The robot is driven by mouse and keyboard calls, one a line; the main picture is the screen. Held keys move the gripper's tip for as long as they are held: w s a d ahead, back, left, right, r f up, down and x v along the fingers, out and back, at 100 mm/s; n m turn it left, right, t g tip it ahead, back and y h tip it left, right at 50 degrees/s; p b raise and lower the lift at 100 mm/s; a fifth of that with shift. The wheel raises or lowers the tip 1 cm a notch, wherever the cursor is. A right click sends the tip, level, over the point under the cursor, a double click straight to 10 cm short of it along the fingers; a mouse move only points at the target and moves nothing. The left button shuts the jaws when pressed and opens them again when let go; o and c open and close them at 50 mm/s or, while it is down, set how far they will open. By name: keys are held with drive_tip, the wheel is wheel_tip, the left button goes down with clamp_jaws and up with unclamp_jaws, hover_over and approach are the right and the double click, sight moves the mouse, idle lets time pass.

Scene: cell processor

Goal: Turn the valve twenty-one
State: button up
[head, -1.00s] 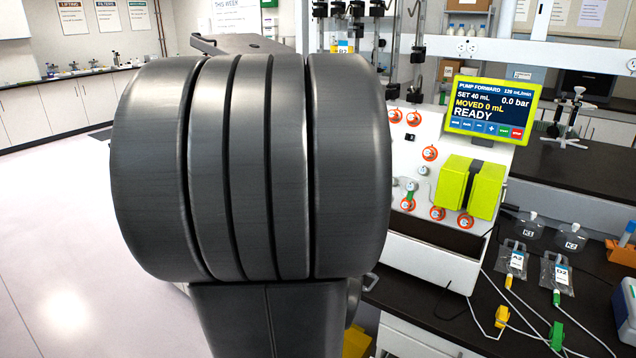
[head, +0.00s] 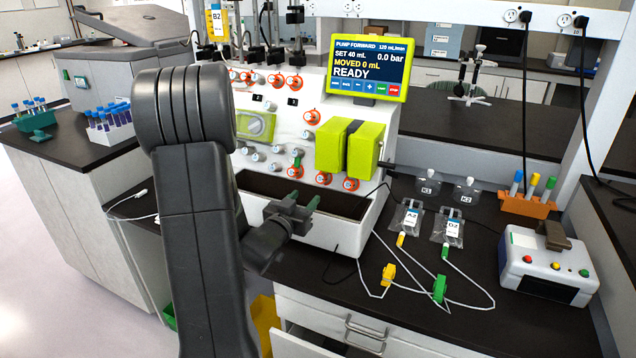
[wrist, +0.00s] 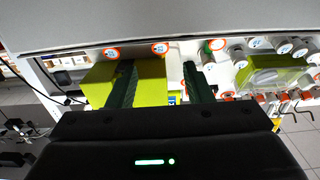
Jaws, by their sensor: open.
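The white cell processor (head: 272,130) carries several round valves with orange rings, including a lower row of valves (head: 323,178) and an upper row of valves (head: 276,81). The valve numbers are too small to read, so I cannot tell which is twenty-one. My gripper (head: 303,199) is open and empty in front of the processor's lower tray, below the lower row. In the wrist view my gripper (wrist: 158,66) has its two green fingers apart. A ringed valve (wrist: 160,48) shows beyond the gap between them, and another valve (wrist: 215,45) is to the right. The fingers appear apart from the valves.
A yellow-green pump block (head: 348,148) juts out right of the valves. The white tray wall (head: 330,228) stands below the panel. Bags, tubing with clamps (head: 439,288) and a white box (head: 548,265) lie on the black bench at right. An open drawer (head: 300,343) is below.

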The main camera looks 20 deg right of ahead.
sight(320, 181)
drive_tip(key=p+x, duration=0.1)
drive_tip(key=x, duration=0.8)
drive_tip(key=shift+w+d, duration=0.15)
drive_tip(key=c, duration=1)
drive_tip(key=shift+f+n+t+y+b, duration=0.1)
drive_tip(key=shift+n+t+y+b, duration=0.2)
drive_tip(key=shift+n+b, duration=0.4)
drive_tip(key=shift+n, duration=0.3)
drive_tip(key=o, duration=1)
drive_tip(key=b+v, duration=0.1)
drive_tip(key=v, duration=1.2)
drive_tip(key=shift+s, duration=0.45)
drive_tip(key=shift+a, duration=0.2)
